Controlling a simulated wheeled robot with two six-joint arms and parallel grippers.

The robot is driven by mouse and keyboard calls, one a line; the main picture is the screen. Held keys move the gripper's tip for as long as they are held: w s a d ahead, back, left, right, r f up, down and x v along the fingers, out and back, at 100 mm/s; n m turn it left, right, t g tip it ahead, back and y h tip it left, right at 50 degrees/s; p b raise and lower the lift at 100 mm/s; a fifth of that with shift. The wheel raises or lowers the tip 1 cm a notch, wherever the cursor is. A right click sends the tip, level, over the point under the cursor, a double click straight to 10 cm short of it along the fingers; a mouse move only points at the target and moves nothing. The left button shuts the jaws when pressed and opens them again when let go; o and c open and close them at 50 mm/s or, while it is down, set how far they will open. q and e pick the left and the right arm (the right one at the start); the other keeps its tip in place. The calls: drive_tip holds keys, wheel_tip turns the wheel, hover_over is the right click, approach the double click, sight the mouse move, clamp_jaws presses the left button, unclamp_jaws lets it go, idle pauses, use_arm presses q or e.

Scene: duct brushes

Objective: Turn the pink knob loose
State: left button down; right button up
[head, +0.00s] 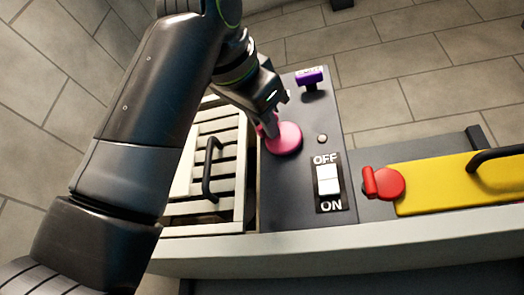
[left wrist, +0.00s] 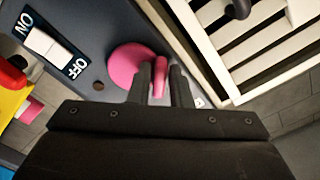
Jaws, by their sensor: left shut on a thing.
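The pink knob (head: 286,138) is a round disc with a raised grip bar, set on the dark panel (head: 300,200). In the left wrist view the knob (left wrist: 128,64) lies just ahead of my left gripper (left wrist: 160,85). The two fingers stand on either side of its pink bar and are shut on it. In the head view my left gripper (head: 270,125) reaches down onto the knob's left side and hides part of it. My right gripper is in neither view.
An OFF/ON rocker switch (head: 328,181) sits below the knob, and a purple handle (head: 310,77) above it. A slatted cream grille (head: 225,135) with a black handle is at left. A red knob (head: 384,183) and a yellow panel (head: 440,185) are at right.

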use_arm(q)
drive_tip(key=shift+d+f+n+b, duration=0.1)
drive_tip(key=shift+n+b, duration=0.25)
drive_tip(key=shift+n, duration=1.75)
drive_tip(key=shift+d+f+n+b, duration=0.1)
drive_tip(key=shift+n+b, duration=0.2)
drive_tip(key=shift+n, duration=1.8)
drive_tip(key=c, duration=1.5)
unclamp_jaws()
drive_tip(key=shift+o, duration=0.2)
drive_tip(key=shift+s+r, duration=0.1)
drive_tip(key=shift+s, duration=0.05)
